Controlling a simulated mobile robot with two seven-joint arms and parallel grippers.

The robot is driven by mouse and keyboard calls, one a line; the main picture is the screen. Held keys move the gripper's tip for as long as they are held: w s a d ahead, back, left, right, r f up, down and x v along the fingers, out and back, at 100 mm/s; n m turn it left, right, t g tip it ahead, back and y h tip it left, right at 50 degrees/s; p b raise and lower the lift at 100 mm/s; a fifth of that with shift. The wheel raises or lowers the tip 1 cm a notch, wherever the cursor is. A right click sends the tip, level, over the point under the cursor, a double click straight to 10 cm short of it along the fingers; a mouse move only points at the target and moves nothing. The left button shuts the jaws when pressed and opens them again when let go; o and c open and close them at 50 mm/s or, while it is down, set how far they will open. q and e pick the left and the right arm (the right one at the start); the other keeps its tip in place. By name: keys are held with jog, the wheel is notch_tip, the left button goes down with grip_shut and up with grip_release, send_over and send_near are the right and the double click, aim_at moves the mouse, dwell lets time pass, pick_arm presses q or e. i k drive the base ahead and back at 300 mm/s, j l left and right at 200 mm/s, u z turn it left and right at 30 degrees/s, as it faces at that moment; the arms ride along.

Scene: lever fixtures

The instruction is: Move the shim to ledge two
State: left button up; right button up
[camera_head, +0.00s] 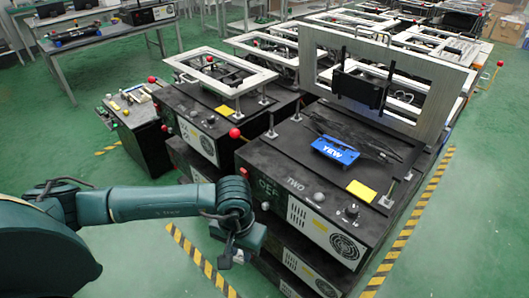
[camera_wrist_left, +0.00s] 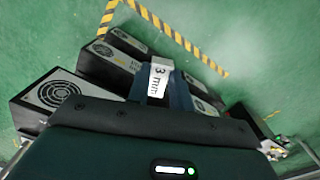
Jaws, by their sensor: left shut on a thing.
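My left gripper (camera_head: 230,254) hangs in front of the black machine marked TWO (camera_head: 295,185), below its top edge. In the left wrist view the gripper (camera_wrist_left: 160,92) is shut on the shim (camera_wrist_left: 160,76), a small pale piece marked "3 mm" held between the two bluish fingers. In the head view the shim is too small or hidden to make out clearly. The machine marked TWO has a black top and a pale front panel with a fan grille (camera_head: 344,247). Which part of it is the ledge I cannot tell. My right gripper is out of view.
A blue block (camera_head: 335,150), a yellow pad (camera_head: 361,190) and an upright grey frame (camera_head: 425,90) are on the TWO machine. A red-knobbed lever (camera_head: 235,133) stands at its left. Striped tape (camera_head: 200,262) marks the green floor, which is clear at front left.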

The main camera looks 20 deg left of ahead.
aim_at(266, 158)
jog(key=i+j+z, duration=0.2)
jog(key=j, duration=0.25)
jog(key=j+z, duration=0.15)
jog(key=j, duration=0.3)
jog(key=i+j+z, duration=0.1)
jog(key=j, duration=0.2)
jog(key=i+j+z, duration=0.1)
jog(key=i+j, duration=0.15)
jog(key=i+j+z, duration=0.1)
jog(key=j, duration=0.25)
